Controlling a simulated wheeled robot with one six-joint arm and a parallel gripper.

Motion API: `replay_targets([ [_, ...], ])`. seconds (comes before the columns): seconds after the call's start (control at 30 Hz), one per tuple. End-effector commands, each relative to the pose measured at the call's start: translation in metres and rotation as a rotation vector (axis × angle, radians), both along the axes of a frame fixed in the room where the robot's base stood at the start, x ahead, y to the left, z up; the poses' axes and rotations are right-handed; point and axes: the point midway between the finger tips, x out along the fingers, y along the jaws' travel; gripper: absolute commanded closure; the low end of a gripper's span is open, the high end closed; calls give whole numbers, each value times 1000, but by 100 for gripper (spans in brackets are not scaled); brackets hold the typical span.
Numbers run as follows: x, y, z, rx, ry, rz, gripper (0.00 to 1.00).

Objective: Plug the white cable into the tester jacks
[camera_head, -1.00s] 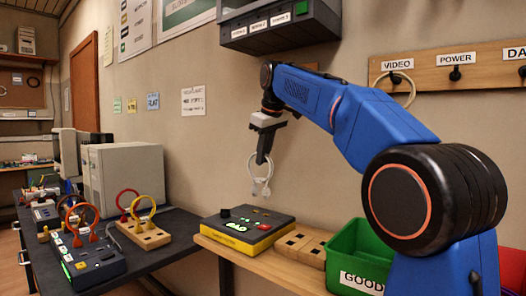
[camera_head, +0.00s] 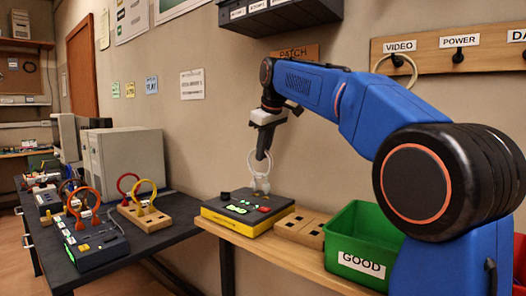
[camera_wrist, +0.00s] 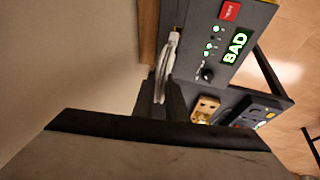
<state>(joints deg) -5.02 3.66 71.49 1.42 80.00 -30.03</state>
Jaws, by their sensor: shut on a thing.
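The white cable (camera_head: 253,164) is a loop with pale plugs at its lower end. My gripper (camera_head: 264,155) is shut on it and points down over the back right part of the tester (camera_head: 248,222), a yellow box with a black top. The plugs are at the tester's top, but I cannot tell whether they sit in the jacks. In the wrist view the cable (camera_wrist: 166,62) runs along the tester's (camera_wrist: 210,28) edge next to my gripper (camera_wrist: 176,95). The tester's display reads BAD in lit letters. The jacks are hidden.
A wooden block with holes (camera_head: 300,227) and a green bin marked GOOD (camera_head: 362,238) stand right of the tester. On the left, a dark table (camera_head: 185,208) holds a block with red and yellow loop cables (camera_head: 145,213) and another device (camera_head: 95,248). The wall is close behind.

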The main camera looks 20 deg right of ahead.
Motion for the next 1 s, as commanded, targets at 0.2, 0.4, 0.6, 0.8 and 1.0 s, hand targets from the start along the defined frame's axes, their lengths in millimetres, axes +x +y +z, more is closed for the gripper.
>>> replay_targets([
  [0.2, 1, 0, 0, 17, 11, -1, 100],
  [0.4, 0, 0, 1, 24, 15, 0, 100],
  [0.6, -2, -1, 1, 24, 15, 0, 100],
  [0.8, -2, -2, 0, 24, 15, 0, 100],
  [1.0, -2, -2, 0, 24, 15, 0, 100],
])
